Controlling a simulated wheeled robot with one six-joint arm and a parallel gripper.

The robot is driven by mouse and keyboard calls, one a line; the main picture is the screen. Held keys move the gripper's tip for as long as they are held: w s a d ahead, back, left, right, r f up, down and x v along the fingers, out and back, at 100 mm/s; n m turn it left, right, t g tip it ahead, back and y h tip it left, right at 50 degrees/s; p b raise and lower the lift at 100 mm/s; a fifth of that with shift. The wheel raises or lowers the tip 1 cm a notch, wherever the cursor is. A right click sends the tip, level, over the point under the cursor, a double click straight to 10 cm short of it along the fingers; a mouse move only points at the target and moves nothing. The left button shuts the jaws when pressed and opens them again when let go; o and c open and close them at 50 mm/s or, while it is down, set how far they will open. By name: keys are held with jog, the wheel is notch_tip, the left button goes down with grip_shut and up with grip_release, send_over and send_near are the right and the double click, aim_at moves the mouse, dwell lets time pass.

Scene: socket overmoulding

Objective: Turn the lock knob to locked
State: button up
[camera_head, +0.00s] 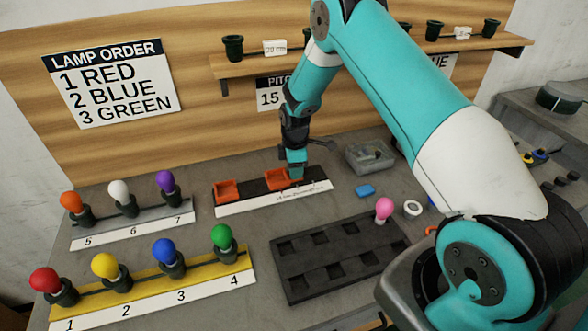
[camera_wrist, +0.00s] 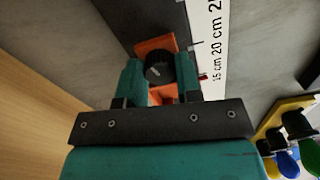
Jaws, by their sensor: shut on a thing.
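The lock knob (camera_wrist: 158,67) is a round black knob with a pale mark, on an orange block (camera_wrist: 153,43) in the wrist view. My gripper (camera_wrist: 159,75) has its two teal fingers on either side of the knob, shut on it. In the head view, my gripper (camera_head: 295,172) points down at the right end of the orange block (camera_head: 277,179) on the dark rail. The knob is hidden behind my fingers there. A second orange block (camera_head: 226,190) sits at the rail's left end. I cannot read the lock position from the knob's mark.
A white strip (camera_head: 268,200) with length marks runs along the rail's front. A grey bin (camera_head: 370,158) and a blue piece (camera_head: 365,191) stand to the right. A dark tray with recesses (camera_head: 327,296) is in front. Coloured lamps stand in numbered racks (camera_head: 145,306) at left.

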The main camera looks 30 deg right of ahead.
jog(key=o, duration=0.9)
jog(key=shift+r, duration=0.1)
notch_tip(320, 180, up, 17)
jog(key=shift+r+b, duration=0.15)
jog(key=shift+b, duration=0.8)
